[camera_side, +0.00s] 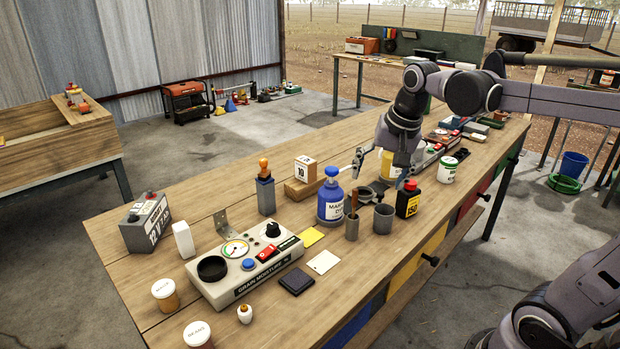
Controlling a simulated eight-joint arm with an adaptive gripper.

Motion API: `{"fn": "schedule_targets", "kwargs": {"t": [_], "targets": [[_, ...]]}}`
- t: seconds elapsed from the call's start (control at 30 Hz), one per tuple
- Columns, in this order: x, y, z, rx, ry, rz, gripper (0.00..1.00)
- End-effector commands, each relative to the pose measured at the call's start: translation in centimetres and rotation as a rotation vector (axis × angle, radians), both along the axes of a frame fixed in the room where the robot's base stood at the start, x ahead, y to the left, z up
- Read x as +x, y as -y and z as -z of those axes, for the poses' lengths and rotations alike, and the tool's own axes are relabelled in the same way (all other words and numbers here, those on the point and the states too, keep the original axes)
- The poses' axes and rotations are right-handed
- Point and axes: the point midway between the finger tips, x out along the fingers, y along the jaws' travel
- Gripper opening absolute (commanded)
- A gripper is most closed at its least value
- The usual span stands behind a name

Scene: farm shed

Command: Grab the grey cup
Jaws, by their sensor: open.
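The grey cup (383,219) stands upright on the wooden workbench, right of the blue bottle and near the bench's front edge. My gripper (379,172) is open and empty, pointing down above and a little behind the cup. Its fingers are spread apart and do not appear to touch the cup. A similar grey holder (352,228) with a brown-handled tool in it stands just left of the cup.
A blue bottle (331,200) stands left of the cup, and a black bottle (407,200) with a yellow label stands close on its right. A dark grey round item (366,194) sits behind.

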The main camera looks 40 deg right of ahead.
Motion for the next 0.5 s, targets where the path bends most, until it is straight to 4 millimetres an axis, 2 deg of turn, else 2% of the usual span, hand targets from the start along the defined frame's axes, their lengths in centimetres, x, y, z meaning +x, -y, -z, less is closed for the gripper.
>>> {"fn": "schedule_targets", "kwargs": {"t": [0.03, 0.1, 0.3, 0.47, 0.5], "targets": [[0.9, 1.5, 0.1, 0.030, -0.026, 0.100, 0.79], [1.6, 3.4, 0.3, 0.070, -0.060, 0.235, 0.79], [3.2, 8.2, 1.4, 0.159, -0.147, 0.579, 0.79], [3.9, 11.6, 2.7, 0.209, -0.205, 0.814, 0.79], [3.9, 11.5, 3.7, 0.211, -0.208, 0.820, 0.79]]}}
